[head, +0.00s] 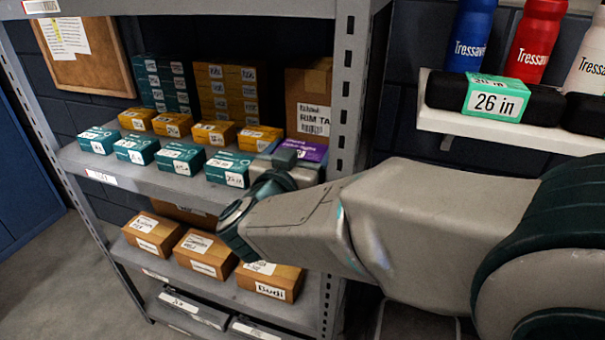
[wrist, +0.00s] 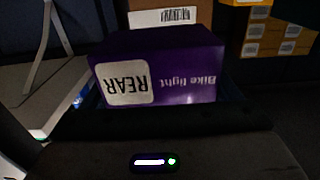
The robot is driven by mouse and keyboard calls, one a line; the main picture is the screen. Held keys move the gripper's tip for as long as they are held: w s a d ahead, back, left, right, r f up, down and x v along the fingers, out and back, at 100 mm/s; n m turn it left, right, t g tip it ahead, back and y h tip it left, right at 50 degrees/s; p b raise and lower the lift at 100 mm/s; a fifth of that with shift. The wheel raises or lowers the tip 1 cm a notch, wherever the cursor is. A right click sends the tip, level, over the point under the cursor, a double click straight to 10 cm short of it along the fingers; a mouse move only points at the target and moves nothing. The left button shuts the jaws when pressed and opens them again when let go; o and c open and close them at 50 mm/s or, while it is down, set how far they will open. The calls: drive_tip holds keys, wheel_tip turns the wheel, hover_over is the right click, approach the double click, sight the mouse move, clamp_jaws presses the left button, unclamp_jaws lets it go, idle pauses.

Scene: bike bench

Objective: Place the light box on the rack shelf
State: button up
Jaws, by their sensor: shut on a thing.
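The light box (wrist: 185,70) is purple, marked "Bike light" and "REAR", and fills the middle of the wrist view, its print upside down. In the head view a purple part of it (head: 313,151) shows at the right end of the rack's upper shelf (head: 150,180), beside the rack post. My gripper (head: 296,167) is shut on the light box. The fingers and my wrist hide most of the box in the head view. I cannot tell whether its underside touches the shelf.
Several teal boxes (head: 180,158) and orange boxes (head: 207,133) stand left of my gripper. A brown carton (head: 307,100) stands behind the light box. The rack post (head: 345,90) is close on the right. Brown boxes (head: 205,253) fill the lower shelf.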

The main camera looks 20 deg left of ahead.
wheel_tip(320, 180, down, 4)
drive_tip(key=shift+f+b, duration=0.15)
drive_tip(key=shift+b, duration=0.75)
drive_tip(key=shift+w+f, duration=0.15)
drive_tip(key=shift+f, duration=0.15)
drive_tip(key=shift+r, duration=0.15)
drive_tip(key=o, duration=0.9)
drive_tip(key=s+p, duration=0.1)
drive_tip(key=s, duration=1.1)
drive_tip(key=shift+a, duration=0.45)
